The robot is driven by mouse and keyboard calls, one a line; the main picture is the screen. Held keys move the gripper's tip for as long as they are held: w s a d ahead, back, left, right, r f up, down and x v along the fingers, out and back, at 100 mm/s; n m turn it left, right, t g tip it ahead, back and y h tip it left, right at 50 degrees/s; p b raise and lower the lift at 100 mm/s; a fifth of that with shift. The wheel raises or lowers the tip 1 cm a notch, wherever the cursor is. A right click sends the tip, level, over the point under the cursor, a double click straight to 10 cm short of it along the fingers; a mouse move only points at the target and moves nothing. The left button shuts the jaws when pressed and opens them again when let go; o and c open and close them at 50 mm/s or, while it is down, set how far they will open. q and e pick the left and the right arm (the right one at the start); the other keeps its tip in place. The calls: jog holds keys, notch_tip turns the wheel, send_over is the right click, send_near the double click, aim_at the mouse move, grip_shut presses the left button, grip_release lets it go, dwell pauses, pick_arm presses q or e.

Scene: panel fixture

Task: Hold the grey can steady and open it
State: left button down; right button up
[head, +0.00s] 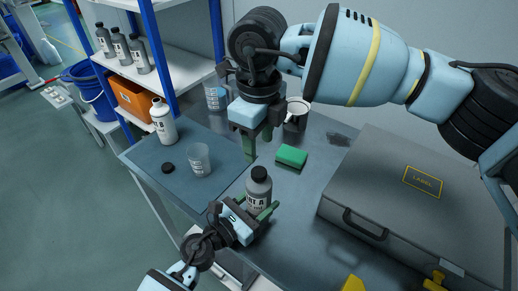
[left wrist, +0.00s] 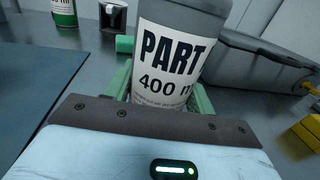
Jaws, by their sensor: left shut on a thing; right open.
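The grey can (head: 259,196), labelled PART A, stands upright on the grey table with a black cap (head: 259,174) on top. My left gripper (head: 256,209) is shut around its body. In the left wrist view the can (left wrist: 178,60) fills the middle between the green fingers, and its top is out of frame. My right gripper (head: 257,143) is open and empty, pointing down, above and behind the can in the head view, apart from the cap.
A blue mat (head: 150,157) holds an uncapped white bottle (head: 163,124), a loose black cap (head: 168,168) and a clear cup (head: 199,160). A large grey case (head: 400,170) fills the right.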

aim_at(259, 172)
jog(key=m, duration=1.7)
jog(key=shift+m, duration=0.3)
jog(key=m, duration=0.6)
jog(key=shift+f, duration=0.1)
jog(key=shift+f, duration=3.9)
